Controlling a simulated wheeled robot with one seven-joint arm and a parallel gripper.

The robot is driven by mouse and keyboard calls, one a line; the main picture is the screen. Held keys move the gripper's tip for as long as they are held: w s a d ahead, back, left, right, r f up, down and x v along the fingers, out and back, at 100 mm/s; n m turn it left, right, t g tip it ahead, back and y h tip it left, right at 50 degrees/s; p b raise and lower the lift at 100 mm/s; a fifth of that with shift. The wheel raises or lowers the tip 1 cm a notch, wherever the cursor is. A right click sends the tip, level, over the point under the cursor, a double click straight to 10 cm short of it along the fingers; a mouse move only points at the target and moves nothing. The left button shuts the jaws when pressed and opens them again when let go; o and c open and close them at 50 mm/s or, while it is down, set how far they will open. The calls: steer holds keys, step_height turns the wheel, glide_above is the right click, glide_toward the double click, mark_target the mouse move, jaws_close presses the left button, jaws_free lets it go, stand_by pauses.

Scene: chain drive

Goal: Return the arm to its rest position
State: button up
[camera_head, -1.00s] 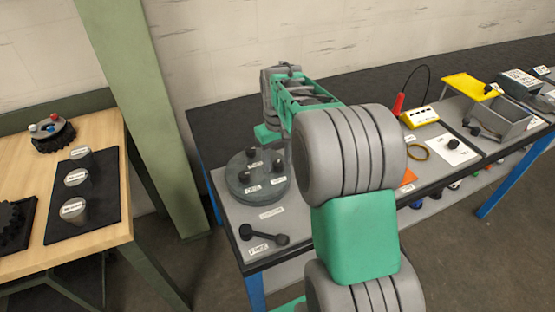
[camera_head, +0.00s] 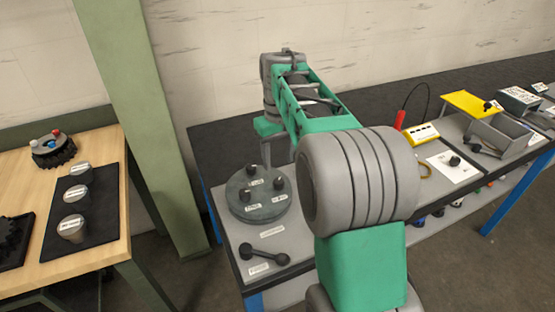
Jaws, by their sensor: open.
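My arm, with grey joints and green links, reaches forward over the grey-topped bench (camera_head: 228,237). My gripper (camera_head: 279,158) is at its far end, pointing down, with thin grey fingers apart. It is partly hidden by my own arm. It appears above the far edge of a round dark grey plate (camera_head: 262,212) that carries several black knobs with white labels. I see nothing held between the fingers, though the space there is small in view.
A black two-ended link (camera_head: 264,256) lies in front of the plate. To the right are a yellow box (camera_head: 421,133) with a red probe (camera_head: 399,119), a white sheet (camera_head: 452,166) and a grey bin (camera_head: 497,135). A green post (camera_head: 150,110) and a wooden table (camera_head: 100,155) stand left.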

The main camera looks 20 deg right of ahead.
steer(key=s+a+f+t, duration=0.1)
steer(key=s+a, duration=0.2)
steer(key=s, duration=0.2)
steer(key=s+a+f+t, duration=0.1)
steer(key=s+a+f, duration=0.1)
steer(key=s+a, duration=0.2)
steer(key=s+a+f+t, duration=0.1)
steer(key=s+a, duration=0.2)
steer(key=s, duration=0.5)
steer(key=shift+a+f+m, duration=0.3)
steer(key=shift+a+m, duration=0.1)
steer(key=shift+a+f, duration=0.1)
steer(key=shift+f, duration=0.1)
steer(key=shift+s, duration=0.1)
steer(key=shift+c, duration=0.3)
